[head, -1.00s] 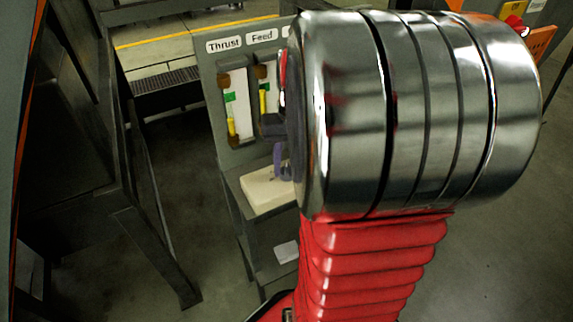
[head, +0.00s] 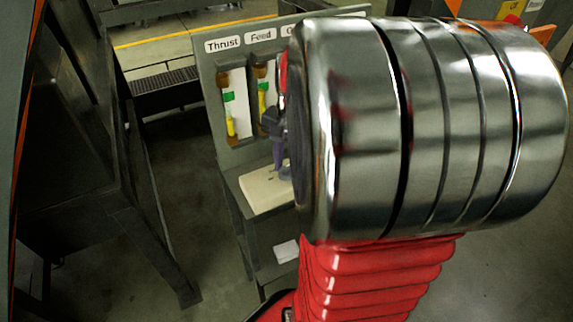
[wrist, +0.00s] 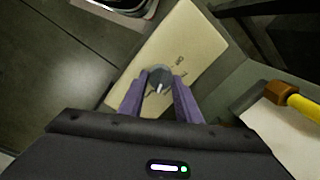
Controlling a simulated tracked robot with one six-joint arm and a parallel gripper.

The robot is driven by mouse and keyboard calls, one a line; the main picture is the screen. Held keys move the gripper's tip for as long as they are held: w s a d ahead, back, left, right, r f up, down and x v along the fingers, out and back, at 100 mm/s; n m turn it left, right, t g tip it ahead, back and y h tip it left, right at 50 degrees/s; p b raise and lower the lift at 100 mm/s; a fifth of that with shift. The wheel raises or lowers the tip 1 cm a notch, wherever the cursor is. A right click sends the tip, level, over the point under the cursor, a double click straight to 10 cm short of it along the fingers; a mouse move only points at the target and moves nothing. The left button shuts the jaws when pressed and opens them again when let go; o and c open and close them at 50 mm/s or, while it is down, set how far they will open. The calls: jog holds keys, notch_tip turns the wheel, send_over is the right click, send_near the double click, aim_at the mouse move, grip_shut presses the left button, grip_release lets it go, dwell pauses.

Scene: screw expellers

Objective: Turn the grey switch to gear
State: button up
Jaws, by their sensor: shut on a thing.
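The grey switch (wrist: 158,80) is a round knob with a pale pointer line, on a cream box (wrist: 190,35). In the wrist view the purple fingers of my gripper (wrist: 154,88) are on either side of the knob and shut on it. Small dark marks are printed on the box beside the knob, too small to read surely. In the head view the cream box (head: 262,190) sits on the panel's ledge, and my gripper (head: 281,170) reaches down to it. The knob is hidden there, and my arm covers the box's right side.
A grey panel behind the box carries labels reading Thrust (head: 223,45) and Feed (head: 261,36), above gauges with yellow and green parts (head: 230,105). One gauge end (wrist: 285,92) shows at the right of the wrist view. A dark metal frame (head: 150,220) stands left of the panel.

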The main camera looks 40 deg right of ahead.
jog(key=shift+a+m, duration=0.1)
jog(key=shift+m, duration=0.4)
jog(key=o, duration=0.8)
jog(key=shift+r, duration=0.15)
jog(key=r, duration=0.9)
jog(key=s+r, duration=0.1)
jog(key=r, duration=0.3)
jog(key=shift+r, duration=0.2)
